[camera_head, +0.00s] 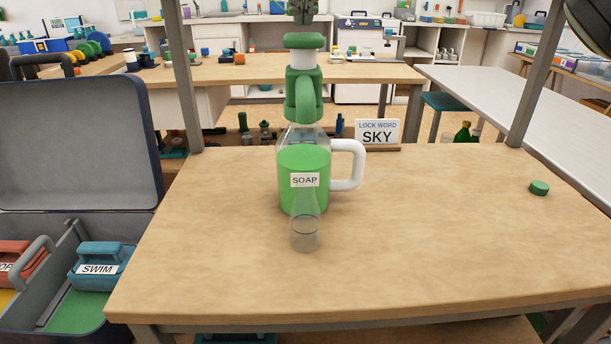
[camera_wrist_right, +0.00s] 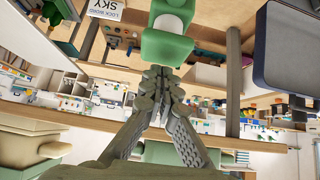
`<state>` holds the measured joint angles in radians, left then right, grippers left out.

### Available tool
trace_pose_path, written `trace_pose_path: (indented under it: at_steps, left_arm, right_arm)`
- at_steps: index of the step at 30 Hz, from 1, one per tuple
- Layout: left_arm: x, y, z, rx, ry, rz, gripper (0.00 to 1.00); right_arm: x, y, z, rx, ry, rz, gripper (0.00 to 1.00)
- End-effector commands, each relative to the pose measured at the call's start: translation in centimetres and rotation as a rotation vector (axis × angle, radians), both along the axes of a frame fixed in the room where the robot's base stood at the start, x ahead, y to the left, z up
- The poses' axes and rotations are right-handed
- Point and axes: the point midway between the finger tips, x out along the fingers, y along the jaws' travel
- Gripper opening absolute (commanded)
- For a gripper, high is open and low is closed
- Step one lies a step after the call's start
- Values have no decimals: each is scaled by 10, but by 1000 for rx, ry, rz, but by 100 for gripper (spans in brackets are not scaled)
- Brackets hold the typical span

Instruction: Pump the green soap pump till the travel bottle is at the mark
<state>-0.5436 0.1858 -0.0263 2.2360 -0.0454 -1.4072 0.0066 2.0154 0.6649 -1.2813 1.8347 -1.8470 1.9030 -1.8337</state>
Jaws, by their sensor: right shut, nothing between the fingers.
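The green soap pump (camera_head: 303,165) stands upright on the wooden table, a clear jar of green liquid labelled SOAP with a white handle. Its green pump head (camera_head: 303,42) sits raised above a white stem; the head also shows in the right wrist view (camera_wrist_right: 166,48). The clear travel bottle (camera_head: 305,236) stands upright just in front of the jar, below the green spout. A faint line crosses it; I see no green in its lower part. My right gripper (camera_head: 303,16) is shut and empty, just above the pump head, its fingertips together in the wrist view (camera_wrist_right: 160,74). My left gripper is out of view.
A green cap (camera_head: 539,187) lies at the table's right. A LOCK WORD SKY sign (camera_head: 377,132) stands behind the jar. An open suitcase (camera_head: 78,143) with a SWIM pouch (camera_head: 98,266) is at the left. Upright posts flank the table (camera_head: 450,250); its front is clear.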

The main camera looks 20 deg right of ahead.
Motion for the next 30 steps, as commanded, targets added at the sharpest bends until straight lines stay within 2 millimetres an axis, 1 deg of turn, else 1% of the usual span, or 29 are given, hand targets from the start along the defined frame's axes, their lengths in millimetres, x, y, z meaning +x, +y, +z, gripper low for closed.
trace_pose_path:
  at_steps: [8, 18, 26, 30]
  left_arm:
    - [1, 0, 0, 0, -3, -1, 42]
    - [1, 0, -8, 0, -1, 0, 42]
    - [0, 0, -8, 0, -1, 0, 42]
    - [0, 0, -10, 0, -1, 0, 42]
  right_arm:
    - [0, 0, -2, 0, 0, 0, 0]
    - [0, 0, -16, 0, 0, 0, 0]
    - [0, 0, -15, 0, 1, -1, 0]
    - [0, 0, -19, 0, 1, -1, 0]
